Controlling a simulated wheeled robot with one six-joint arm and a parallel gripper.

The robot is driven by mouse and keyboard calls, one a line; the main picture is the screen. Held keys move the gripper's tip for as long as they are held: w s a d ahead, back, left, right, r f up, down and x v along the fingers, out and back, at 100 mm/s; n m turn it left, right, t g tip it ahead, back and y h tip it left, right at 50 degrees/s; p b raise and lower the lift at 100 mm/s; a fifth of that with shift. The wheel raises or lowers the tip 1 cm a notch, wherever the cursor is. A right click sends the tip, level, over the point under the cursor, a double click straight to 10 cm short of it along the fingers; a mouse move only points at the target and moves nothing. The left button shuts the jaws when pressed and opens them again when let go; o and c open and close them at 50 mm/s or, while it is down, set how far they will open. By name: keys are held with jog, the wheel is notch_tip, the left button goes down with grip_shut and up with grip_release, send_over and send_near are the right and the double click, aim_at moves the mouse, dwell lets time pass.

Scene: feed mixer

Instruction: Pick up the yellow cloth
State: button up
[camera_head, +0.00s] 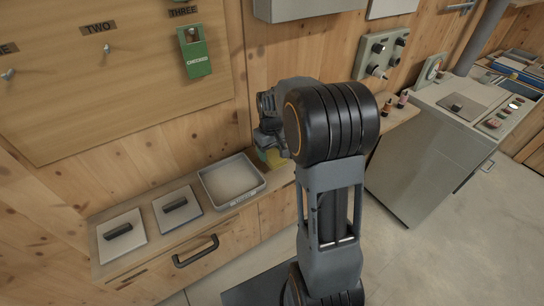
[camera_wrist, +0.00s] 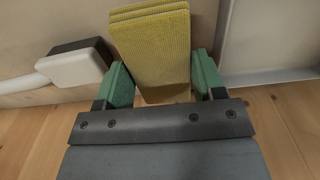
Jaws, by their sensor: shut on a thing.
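The yellow cloth (camera_wrist: 152,47) is a folded, ribbed pad in the wrist view. It sits between the two green fingertips of my gripper (camera_wrist: 158,82), which is shut on it. In the head view, a small part of the cloth (camera_head: 272,157) shows beside my arm, over the wooden counter near the grey tray. My arm hides most of the cloth and the gripper there.
A grey tray (camera_head: 231,166) and two lids with dark handles (camera_head: 179,208) (camera_head: 121,238) lie on the counter. In the wrist view, a white item with a dark block (camera_wrist: 76,66) is left of the cloth. A metal cabinet (camera_head: 433,145) stands to the right.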

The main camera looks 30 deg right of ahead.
jog(key=s+a+r+b, duration=0.2)
jog(key=s+a+r, duration=0.5)
jog(key=a, duration=0.5)
notch_tip(320, 180, up, 3)
jog(key=shift+f, duration=0.2)
jog(key=shift+o, duration=1.4)
jog(key=shift+c, duration=1.1)
jog(key=shift+d, duration=0.1)
